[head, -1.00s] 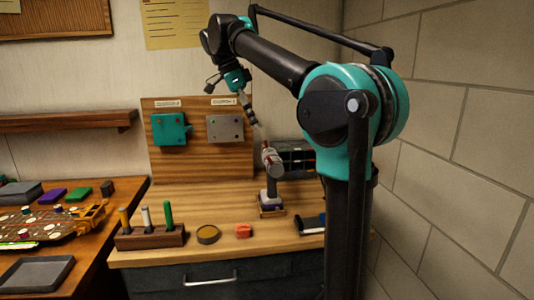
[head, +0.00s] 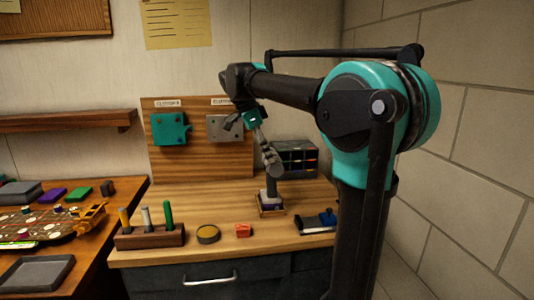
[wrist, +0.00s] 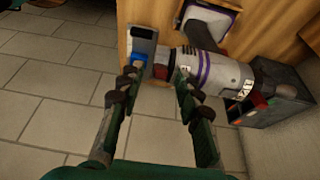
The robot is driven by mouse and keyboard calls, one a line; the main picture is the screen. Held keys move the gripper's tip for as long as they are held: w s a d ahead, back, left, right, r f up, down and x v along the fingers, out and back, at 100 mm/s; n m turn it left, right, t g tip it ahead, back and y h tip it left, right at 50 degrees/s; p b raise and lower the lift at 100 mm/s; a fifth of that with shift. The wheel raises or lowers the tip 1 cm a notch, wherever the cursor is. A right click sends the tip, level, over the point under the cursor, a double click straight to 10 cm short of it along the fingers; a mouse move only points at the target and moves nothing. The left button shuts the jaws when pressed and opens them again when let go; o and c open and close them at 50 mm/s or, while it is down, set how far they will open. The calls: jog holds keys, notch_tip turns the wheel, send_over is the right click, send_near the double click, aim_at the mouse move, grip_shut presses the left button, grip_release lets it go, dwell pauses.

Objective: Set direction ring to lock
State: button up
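A silver cylindrical tool (wrist: 222,75) with purple bands lies across the wrist view. It has a bright metal band (wrist: 244,82) near its right end and a dark red part at its left end. I cannot tell for sure which band is the direction ring, nor read any marks. In the head view the tool (head: 273,167) sits on a dark post above a small base (head: 270,207), partly hidden by my gripper. My gripper (wrist: 158,87) is open, fingers well apart, with the tool's left end just beyond and between the tips. I see no clear contact.
A dark organiser box (head: 297,146) stands behind the tool. A dark tray with a blue item (head: 326,217) lies to its right. The stone wall is close on the right.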

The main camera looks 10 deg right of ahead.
aim_at(276, 162)
jog(key=shift+c, duration=0.2)
grip_shut()
jog(key=shift+d+r+y, duration=0.15)
jog(key=shift+d+y, duration=0.3)
jog(key=shift+y, duration=0.25)
jog(key=shift+d+r+y, duration=0.15)
jog(key=shift+d+y, duration=0.3)
jog(key=shift+y, duration=0.25)
jog(key=shift+d+y, duration=0.85)
jog(key=shift+y, duration=0.65)
